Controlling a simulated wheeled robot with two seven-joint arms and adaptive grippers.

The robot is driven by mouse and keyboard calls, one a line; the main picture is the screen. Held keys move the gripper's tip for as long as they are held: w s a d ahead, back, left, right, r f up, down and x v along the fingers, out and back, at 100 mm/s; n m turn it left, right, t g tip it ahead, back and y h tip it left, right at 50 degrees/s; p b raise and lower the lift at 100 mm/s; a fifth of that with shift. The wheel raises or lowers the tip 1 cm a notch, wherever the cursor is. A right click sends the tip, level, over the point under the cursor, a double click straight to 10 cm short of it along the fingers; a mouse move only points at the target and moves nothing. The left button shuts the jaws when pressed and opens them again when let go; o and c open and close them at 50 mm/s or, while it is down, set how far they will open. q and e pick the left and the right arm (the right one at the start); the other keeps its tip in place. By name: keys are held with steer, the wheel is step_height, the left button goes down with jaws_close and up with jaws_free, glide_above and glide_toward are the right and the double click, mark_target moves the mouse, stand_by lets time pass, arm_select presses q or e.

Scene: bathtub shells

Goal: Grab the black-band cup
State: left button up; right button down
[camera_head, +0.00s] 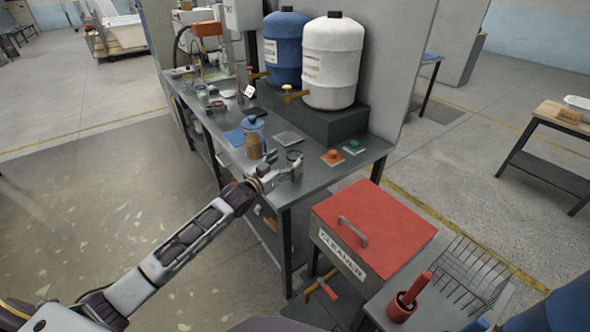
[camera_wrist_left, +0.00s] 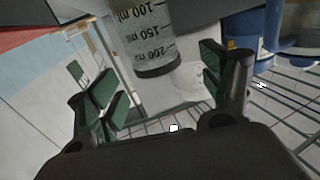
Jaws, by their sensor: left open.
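A clear cup (camera_wrist_left: 143,30) with printed ml marks and a black band (camera_wrist_left: 158,69) at one end hangs into the top middle of the left wrist view. My left gripper (camera_wrist_left: 146,72) is open, with dark green finger pads on either side of the cup's banded end. I see clear gaps between the pads and the cup. In the head view the left gripper (camera_head: 287,174) is at the front edge of the metal bench (camera_head: 318,181), among small items. The cup cannot be made out clearly there. My right gripper is not in view.
An amber jar (camera_head: 252,146) stands just left of the gripper. Blue (camera_head: 285,48) and white (camera_head: 333,62) drums stand behind on a dark block. A red-lidded cleaner box (camera_head: 374,228) is in front right. A blue container (camera_wrist_left: 250,38) is close to the gripper's right finger.

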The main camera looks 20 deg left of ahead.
arm_select(q)
steer(key=shift+w+d, duration=0.1)
steer(key=shift+x, duration=2.45)
steer(key=shift+d+f, duration=0.1)
steer(key=shift+d, duration=0.05)
steer(key=c, duration=1.5)
step_height(320, 180, up, 10)
